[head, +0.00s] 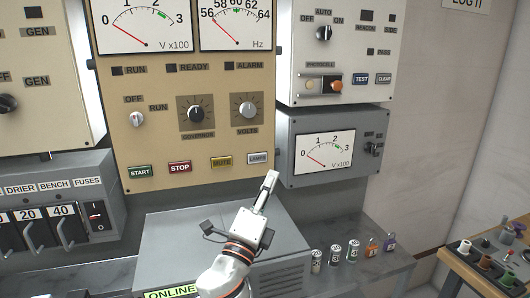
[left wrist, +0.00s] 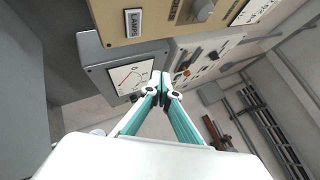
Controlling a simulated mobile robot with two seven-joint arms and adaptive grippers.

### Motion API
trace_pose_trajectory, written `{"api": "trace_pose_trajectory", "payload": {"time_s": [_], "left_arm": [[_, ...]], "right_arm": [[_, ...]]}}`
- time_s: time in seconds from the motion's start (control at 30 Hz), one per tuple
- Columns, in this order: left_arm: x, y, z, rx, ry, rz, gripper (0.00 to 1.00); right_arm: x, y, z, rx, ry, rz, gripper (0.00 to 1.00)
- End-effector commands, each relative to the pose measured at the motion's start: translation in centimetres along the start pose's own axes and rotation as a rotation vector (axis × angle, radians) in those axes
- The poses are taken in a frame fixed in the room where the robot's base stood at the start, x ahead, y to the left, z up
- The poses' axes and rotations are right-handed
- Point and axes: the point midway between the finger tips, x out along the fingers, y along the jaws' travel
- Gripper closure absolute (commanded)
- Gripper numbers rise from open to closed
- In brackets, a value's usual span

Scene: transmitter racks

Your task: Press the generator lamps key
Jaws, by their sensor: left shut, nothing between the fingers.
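The lamps key (head: 257,158) is a pale rectangular key at the lower right of the tan generator panel (head: 215,135), right of the start, stop and a yellow key. In the left wrist view the lamps key (left wrist: 133,23) shows at the upper left, its label turned sideways. My left gripper (head: 269,180) is shut and empty, pointing up just below and right of the key in the head view. In the left wrist view the closed fingertips (left wrist: 160,78) appear over the grey meter box, apart from the key in the picture. My right gripper is not in view.
A grey meter box (head: 299,173) juts out right of the key. A grey cabinet (head: 180,235) stands below the panel. Several small cans and padlocks line the ledge (head: 390,268) at right. Governor (head: 196,114) and volts knobs (head: 247,110) protrude above.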

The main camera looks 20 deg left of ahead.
Motion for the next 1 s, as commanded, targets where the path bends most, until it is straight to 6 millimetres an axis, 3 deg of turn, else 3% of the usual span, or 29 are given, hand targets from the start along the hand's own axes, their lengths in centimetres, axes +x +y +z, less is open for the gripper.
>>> {"api": "trace_pose_trajectory", "payload": {"time_s": [0.1, 0.27, 0.57, 1.0], "left_arm": [[0.0, 0.1, 0.0, -0.001, 0.0, 0.001, 1.0], [0.0, 0.1, 0.0, -0.002, 0.0, 0.001, 1.0], [0.9, 0.8, 0.7, -0.001, 0.0, 0.002, 1.0], [4.8, 3.7, 3.5, -0.001, 0.0, 0.002, 1.0]], "right_arm": [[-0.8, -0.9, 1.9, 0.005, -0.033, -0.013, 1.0], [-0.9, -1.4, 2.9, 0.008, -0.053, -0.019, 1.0], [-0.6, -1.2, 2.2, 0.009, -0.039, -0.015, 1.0], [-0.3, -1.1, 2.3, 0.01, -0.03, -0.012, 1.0]]}}
